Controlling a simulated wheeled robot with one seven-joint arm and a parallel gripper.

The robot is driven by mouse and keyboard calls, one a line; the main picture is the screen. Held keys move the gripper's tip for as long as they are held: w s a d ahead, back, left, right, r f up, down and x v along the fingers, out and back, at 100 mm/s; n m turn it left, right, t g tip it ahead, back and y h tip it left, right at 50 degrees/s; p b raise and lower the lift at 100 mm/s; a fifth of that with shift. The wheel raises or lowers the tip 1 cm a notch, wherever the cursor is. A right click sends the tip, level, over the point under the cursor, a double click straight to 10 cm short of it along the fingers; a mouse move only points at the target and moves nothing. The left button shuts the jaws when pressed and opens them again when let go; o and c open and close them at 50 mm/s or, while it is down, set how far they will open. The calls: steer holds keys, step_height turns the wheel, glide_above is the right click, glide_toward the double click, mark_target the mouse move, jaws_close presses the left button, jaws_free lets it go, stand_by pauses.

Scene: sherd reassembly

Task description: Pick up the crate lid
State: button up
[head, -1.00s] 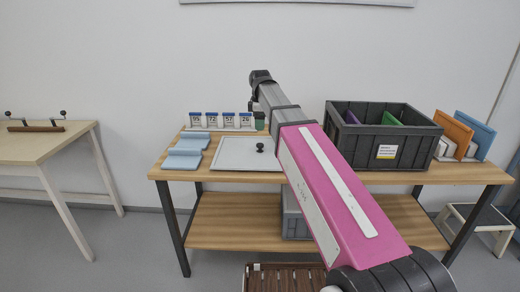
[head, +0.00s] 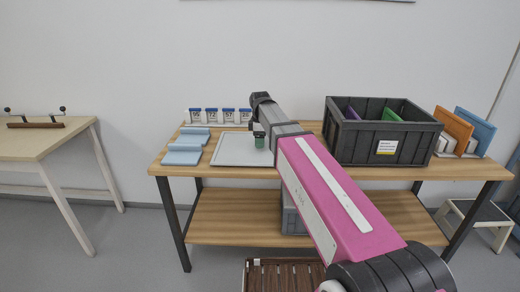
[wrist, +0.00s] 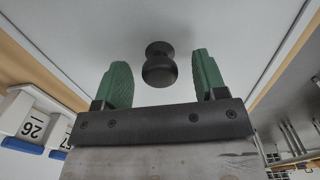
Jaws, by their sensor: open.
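The crate lid (head: 236,152) is a flat pale grey panel lying on the wooden table, left of the dark crate. Its black round knob (wrist: 159,66) shows in the wrist view, between and just beyond my green fingertips. My gripper (head: 260,140) is over the lid's right part, pointing down; it also shows in the wrist view (wrist: 163,78). The two fingers are apart, with clear space on both sides of the knob and nothing held. In the head view the knob is hidden behind my gripper.
The dark grey crate (head: 366,146) holds green and purple pieces and stands right of my arm. Numbered cards (head: 212,116) line the back edge. Light blue supports (head: 183,154) lie left of the lid. Orange (head: 454,128) and blue boards stand at the far right.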

steer(key=shift+f, duration=0.25)
steer(key=c, duration=1.2)
steer(key=shift+r, duration=0.2)
